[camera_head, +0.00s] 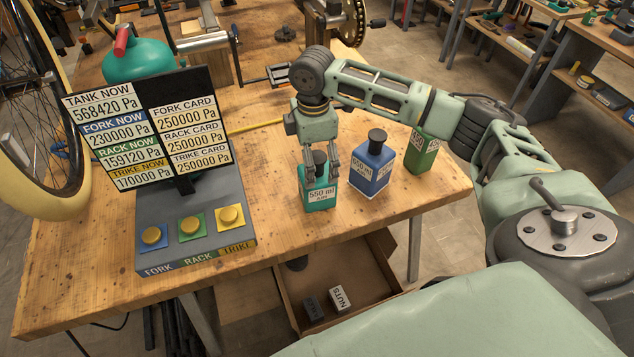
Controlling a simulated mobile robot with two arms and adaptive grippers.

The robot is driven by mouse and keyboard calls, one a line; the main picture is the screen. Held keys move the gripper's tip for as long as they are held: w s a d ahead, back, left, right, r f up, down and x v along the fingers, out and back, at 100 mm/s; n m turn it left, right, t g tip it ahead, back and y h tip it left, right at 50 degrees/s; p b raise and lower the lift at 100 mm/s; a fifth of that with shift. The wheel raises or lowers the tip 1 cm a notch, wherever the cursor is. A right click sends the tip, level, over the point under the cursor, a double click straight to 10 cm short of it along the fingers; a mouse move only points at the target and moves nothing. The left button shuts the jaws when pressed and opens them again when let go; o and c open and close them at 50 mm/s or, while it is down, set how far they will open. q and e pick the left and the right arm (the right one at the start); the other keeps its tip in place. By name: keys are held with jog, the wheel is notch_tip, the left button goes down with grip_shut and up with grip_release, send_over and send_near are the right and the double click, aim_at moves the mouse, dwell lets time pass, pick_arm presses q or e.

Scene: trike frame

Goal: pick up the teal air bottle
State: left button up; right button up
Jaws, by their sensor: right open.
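The teal air bottle (319,199) stands upright on the wooden workbench, with a white label reading 550 ml AIR. My right gripper (320,176) points down over it, with its fingers on either side of the bottle's dark neck and cap. The fingers are open; I cannot tell whether they touch the bottle. The gripper hides part of the bottle's top. My left gripper is not in the view.
A blue bottle (371,168) with a black cap stands close on the right. A green bottle (421,152) stands beyond it, partly behind my arm. A pressure display (150,130) with a button box (197,226) stands on the left.

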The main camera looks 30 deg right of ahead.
aim_at(317, 172)
jog(key=f, duration=0.2)
jog(key=d+f+p, duration=0.1)
jog(key=shift+s+f, duration=0.2)
jog(key=shift+f, duration=0.15)
jog(key=shift+w+a+f, duration=0.1)
jog(key=shift+f, duration=0.45)
jog(key=c, duration=2)
